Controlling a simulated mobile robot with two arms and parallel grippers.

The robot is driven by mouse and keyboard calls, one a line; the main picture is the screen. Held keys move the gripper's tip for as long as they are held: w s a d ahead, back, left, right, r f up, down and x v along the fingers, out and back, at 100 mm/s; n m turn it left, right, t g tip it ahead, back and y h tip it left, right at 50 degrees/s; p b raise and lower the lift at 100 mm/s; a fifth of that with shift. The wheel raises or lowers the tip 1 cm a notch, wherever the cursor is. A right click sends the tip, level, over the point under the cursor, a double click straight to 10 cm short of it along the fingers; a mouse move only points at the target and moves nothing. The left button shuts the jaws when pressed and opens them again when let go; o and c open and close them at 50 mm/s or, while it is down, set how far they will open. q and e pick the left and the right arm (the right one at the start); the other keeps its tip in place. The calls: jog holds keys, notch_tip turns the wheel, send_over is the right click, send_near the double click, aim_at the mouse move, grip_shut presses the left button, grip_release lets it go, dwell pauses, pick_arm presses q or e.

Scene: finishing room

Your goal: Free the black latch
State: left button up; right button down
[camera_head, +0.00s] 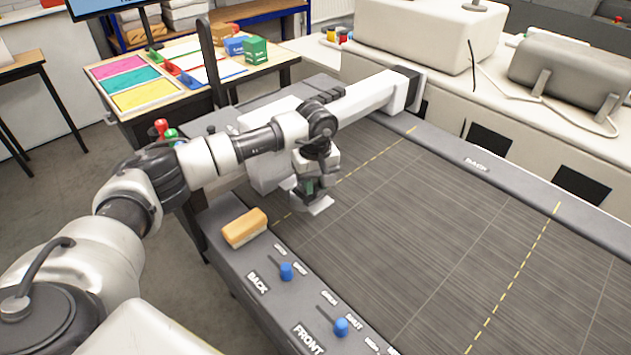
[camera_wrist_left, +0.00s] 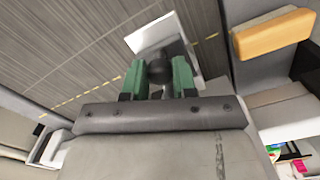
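My left gripper (camera_head: 308,190) is lowered over the left end of the grey striped bed, at a white carriage plate (camera_head: 318,206). In the left wrist view its two green fingers (camera_wrist_left: 158,80) stand apart, one on each side of a round black knob (camera_wrist_left: 159,70). The knob, which may be the black latch, sits over the white plate (camera_wrist_left: 165,38). I cannot tell whether the fingers press on it or only flank it. In the head view the gripper hides the knob. My right gripper is not in view.
A tan block (camera_head: 244,228) sits on the grey front rail, beside blue sliders (camera_head: 286,271) marked BACK and FRONT. A table (camera_head: 184,119) with coloured mats stands at the back left. The bed is clear to the right.

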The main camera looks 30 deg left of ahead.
pick_arm(q)
grip_shut()
jog(key=d, duration=0.2)
jog(key=s+d+b, duration=0.1)
jog(key=shift+s+d, duration=0.15)
jog(key=shift+d, duration=0.2)
jog(key=shift+o, duration=2.1)
grip_release()
jog(key=o, duration=0.4)
jog(key=shift+d, duration=0.2)
jog(key=shift+a, duration=0.1)
